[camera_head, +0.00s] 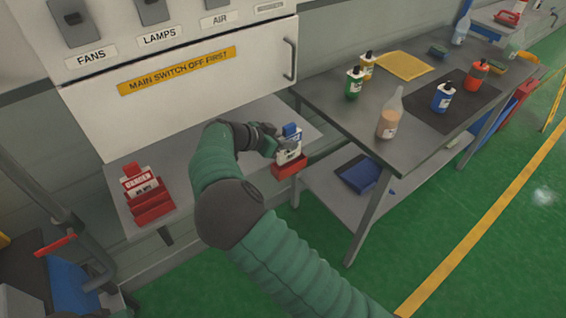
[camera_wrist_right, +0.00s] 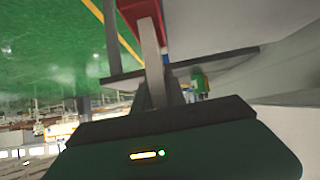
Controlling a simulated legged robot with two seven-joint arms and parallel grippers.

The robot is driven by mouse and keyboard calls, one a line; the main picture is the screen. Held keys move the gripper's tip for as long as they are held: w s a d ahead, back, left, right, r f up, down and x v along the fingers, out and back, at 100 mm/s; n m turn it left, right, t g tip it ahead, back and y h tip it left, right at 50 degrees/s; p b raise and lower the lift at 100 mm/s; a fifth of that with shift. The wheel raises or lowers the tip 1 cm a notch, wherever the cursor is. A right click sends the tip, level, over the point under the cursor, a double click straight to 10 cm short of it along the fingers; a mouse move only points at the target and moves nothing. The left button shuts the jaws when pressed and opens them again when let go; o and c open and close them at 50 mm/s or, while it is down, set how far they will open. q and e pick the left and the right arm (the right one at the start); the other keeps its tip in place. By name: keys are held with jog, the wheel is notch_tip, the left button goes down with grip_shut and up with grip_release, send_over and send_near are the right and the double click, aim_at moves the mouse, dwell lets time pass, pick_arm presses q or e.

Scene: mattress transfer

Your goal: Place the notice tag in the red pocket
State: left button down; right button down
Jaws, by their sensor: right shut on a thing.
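The notice tag (camera_head: 291,150), white with a blue top, is in my right gripper (camera_head: 279,146), which is shut on it at the right end of the grey shelf. A red pocket (camera_head: 289,168) is directly below the tag. The tag's lower edge meets or overlaps the pocket's rim; I cannot tell whether it is inside. Another red pocket (camera_head: 152,208) at the shelf's left end has a red and white DANGER tag (camera_head: 141,182) standing in it. In the right wrist view, a red surface (camera_wrist_right: 135,12) shows beyond a grey finger; the tag is not clear there. My left gripper is not in view.
A white switch cabinet (camera_head: 200,75) with a handle (camera_head: 290,60) rises behind the shelf (camera_head: 190,170). On the right, a grey table (camera_head: 335,100) holds several bottles and a yellow cloth (camera_head: 404,65). Green floor lies open in front.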

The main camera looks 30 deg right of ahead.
aim_at(286, 154)
jog(key=f, duration=0.4)
jog(key=shift+s+d, duration=0.1)
jog(key=shift+d, duration=0.15)
jog(key=shift+s+f, duration=0.15)
jog(key=shift+f, duration=0.05)
jog(key=shift+a, duration=0.3)
jog(key=shift+w+f, duration=0.2)
jog(key=c, duration=1.4)
grip_release()
jog(key=shift+r, duration=0.1)
jog(key=shift+o, duration=0.2)
jog(key=shift+s+d, duration=0.1)
jog(key=shift+d, duration=0.1)
